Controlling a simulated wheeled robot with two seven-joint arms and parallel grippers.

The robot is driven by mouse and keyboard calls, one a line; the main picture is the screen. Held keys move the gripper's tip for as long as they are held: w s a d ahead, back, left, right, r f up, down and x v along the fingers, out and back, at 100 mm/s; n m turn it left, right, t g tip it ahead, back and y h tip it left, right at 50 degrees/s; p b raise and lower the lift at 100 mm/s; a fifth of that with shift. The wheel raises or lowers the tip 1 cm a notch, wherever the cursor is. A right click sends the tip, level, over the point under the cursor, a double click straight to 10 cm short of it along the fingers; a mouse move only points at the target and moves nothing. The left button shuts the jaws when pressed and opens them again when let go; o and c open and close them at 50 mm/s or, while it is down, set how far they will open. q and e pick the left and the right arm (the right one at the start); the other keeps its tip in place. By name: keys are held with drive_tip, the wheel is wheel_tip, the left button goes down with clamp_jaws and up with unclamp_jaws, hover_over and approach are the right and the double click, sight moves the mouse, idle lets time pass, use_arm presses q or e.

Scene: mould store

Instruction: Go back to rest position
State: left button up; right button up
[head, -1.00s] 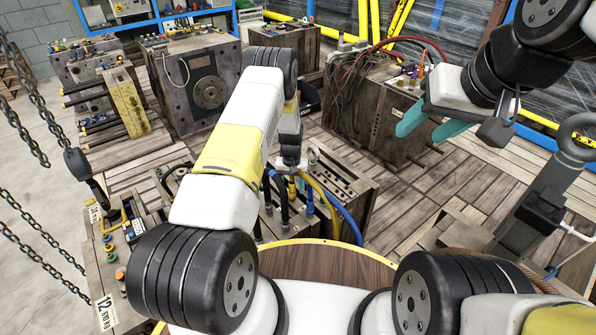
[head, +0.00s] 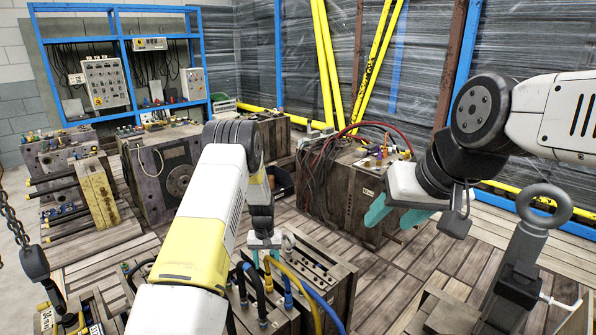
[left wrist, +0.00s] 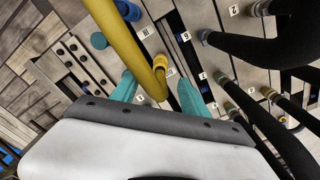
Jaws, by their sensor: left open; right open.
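My left gripper (head: 266,256) hangs at the end of the white and yellow left arm, over a mould block (head: 335,285) with hoses. In the left wrist view its teal fingers (left wrist: 158,90) are apart, with a yellow hose (left wrist: 146,45) passing close by or between them; I cannot tell if it touches. Numbered ports and black hoses (left wrist: 245,45) lie around it. My right gripper (head: 392,214) is open and empty at the right, its teal fingers pointing left in front of a mould block with cables (head: 350,200).
A blue shelf frame (head: 122,62) with control boxes stands at the back left. Several mould blocks (head: 165,170) stand on the plank floor. A grey lifting eye (head: 541,205) rises at the right, near my right arm. A chain with a hook (head: 35,262) hangs at the left. Bare planks (head: 430,265) show at centre right.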

use_arm(q)
drive_tip(key=s+r+t+h, duration=0.1)
drive_tip(key=s+r, duration=0.3)
drive_tip(key=r, duration=1.1)
drive_tip(key=s+r+t, duration=0.2)
drive_tip(key=s+r, duration=0.2)
drive_tip(key=r, duration=1.1)
drive_tip(key=s+r+t, duration=0.1)
drive_tip(key=s+r, duration=0.3)
drive_tip(key=s, duration=0.4)
drive_tip(key=s+r+t, duration=0.1)
drive_tip(key=s+r, duration=0.4)
drive_tip(key=s, duration=0.4)
drive_tip(key=s+r+m+t+h, duration=0.1)
drive_tip(key=s+r, duration=0.3)
drive_tip(key=s, duration=0.5)
drive_tip(key=shift+a+r, duration=0.25)
drive_tip(key=shift+a, duration=0.05)
